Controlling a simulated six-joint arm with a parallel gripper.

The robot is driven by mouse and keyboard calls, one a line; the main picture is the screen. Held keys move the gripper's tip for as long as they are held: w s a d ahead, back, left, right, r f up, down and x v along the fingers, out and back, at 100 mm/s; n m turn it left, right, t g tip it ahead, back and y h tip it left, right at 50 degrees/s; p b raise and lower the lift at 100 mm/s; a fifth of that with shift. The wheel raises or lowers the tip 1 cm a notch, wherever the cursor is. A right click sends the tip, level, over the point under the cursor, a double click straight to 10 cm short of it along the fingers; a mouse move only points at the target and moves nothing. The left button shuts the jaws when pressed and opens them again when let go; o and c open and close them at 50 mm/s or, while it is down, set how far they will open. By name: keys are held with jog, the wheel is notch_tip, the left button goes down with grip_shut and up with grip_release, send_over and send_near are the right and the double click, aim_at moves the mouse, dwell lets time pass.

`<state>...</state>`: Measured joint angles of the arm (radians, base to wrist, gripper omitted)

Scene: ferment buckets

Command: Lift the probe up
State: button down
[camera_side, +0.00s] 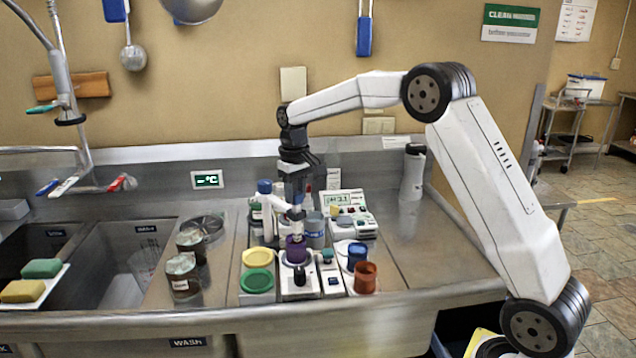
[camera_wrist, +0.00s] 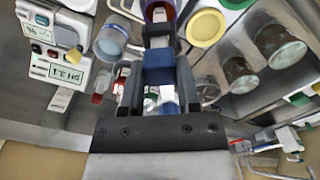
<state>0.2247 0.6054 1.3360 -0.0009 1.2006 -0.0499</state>
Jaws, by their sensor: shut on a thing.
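My gripper (camera_side: 295,205) points straight down over the purple cup (camera_side: 296,250) on the counter. Its jaws are shut on the probe, whose blue body (camera_wrist: 158,68) shows between the fingers in the wrist view. The probe's lower part reaches toward the purple cup, which also shows in the wrist view (camera_wrist: 171,8). The probe looks upright. I cannot tell how deep its tip sits in the cup.
Yellow (camera_side: 257,257) and green (camera_side: 257,281) lids lie left of the cup. Blue (camera_side: 357,256) and brown (camera_side: 365,277) cups stand right. A meter (camera_side: 347,205) stands behind. Glass jars (camera_side: 183,275) and a sink are further left. Bare counter (camera_side: 440,255) lies right.

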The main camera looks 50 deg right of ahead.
jog(key=shift+r, duration=2.35)
jog(key=shift+c, duration=1.8)
grip_release()
jog(key=shift+o, duration=0.2)
jog(key=shift+f, duration=0.1)
notch_tip(320, 180, up, 8)
jog(key=shift+f, duration=0.1)
